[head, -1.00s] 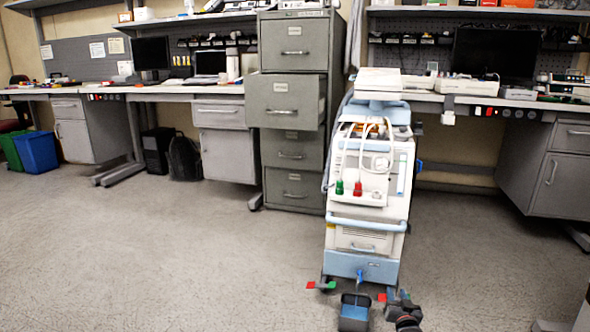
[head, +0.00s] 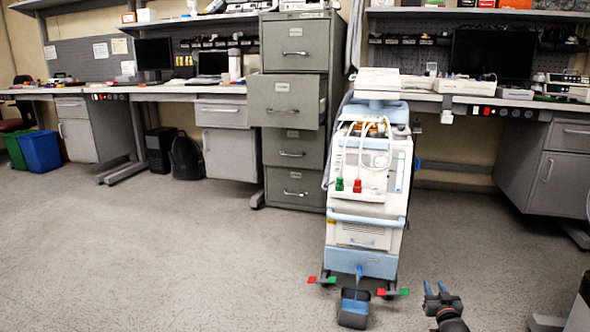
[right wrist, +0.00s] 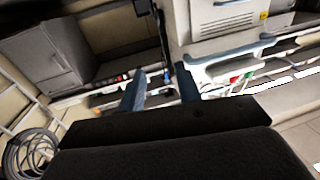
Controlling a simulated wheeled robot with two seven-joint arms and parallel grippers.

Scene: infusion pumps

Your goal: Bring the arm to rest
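My right gripper (head: 436,288) is at the bottom of the head view, to the right of the foot of a white and blue medical cart (head: 368,190). Its two dark blue fingers stand apart with nothing between them. In the right wrist view the fingers (right wrist: 160,88) also show a gap, with only background behind it. My left gripper is not in view.
The cart stands close, with a blue pedal-like part (head: 354,307) at its foot. Behind are a grey filing cabinet (head: 293,150) with one drawer pulled out and workbenches (head: 190,88). The floor (head: 150,250) at left is clear.

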